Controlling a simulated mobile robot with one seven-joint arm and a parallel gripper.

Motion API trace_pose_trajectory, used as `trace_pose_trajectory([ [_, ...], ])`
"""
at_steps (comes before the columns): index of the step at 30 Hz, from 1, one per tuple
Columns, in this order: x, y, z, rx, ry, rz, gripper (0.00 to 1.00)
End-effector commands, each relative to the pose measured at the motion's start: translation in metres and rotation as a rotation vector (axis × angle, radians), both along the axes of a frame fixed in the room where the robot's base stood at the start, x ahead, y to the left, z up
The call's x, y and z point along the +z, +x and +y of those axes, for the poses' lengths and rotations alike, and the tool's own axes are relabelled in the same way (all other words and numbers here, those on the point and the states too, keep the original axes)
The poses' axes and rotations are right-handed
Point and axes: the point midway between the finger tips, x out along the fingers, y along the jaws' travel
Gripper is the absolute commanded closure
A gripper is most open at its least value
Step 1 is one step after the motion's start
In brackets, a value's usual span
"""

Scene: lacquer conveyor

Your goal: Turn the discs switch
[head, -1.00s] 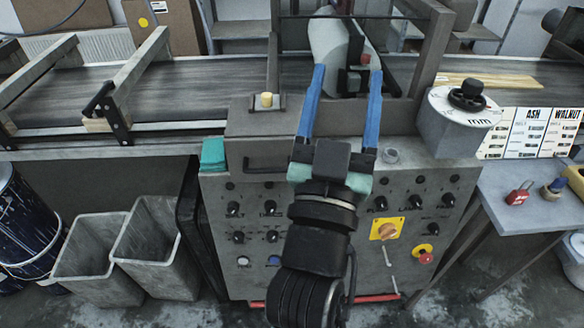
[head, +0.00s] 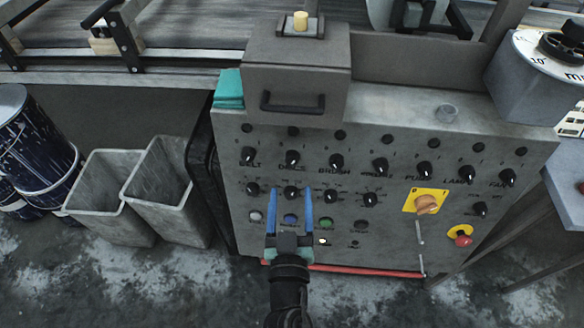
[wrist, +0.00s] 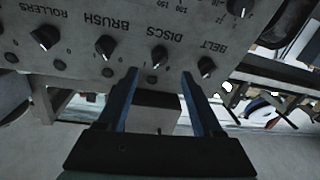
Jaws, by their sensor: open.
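The discs switch (head: 292,158) is a small black knob with a pale pointer mark, second from the left in the upper knob row of the grey control panel. In the wrist view, where the lettering is upside down, the discs switch (wrist: 158,56) sits just beyond the gap between the fingertips. My gripper (head: 291,192) has blue fingers, spread open and empty, in front of the panel and below the discs switch in the head view. My gripper (wrist: 159,74) also shows open in the wrist view; no contact with the knob is visible.
The belt knob (head: 248,155) and brush knob (head: 336,161) flank the discs switch closely. A lower knob row and coloured buttons lie below. A yellow-plated orange switch (head: 426,204) and red button (head: 462,240) are at right. A handled box (head: 295,80) juts above.

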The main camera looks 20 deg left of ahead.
Motion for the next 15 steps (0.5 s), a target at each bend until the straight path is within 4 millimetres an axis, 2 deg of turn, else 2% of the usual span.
trace_pose_trajectory([
  [1, 0.001, 0.01, 0.004, 0.0, 0.001, -0.002, 0.33],
  [7, 0.001, 0.042, 0.016, 0.0, 0.001, -0.003, 0.33],
  [15, 0.0, 0.065, 0.024, -0.001, 0.001, 0.0, 0.33],
])
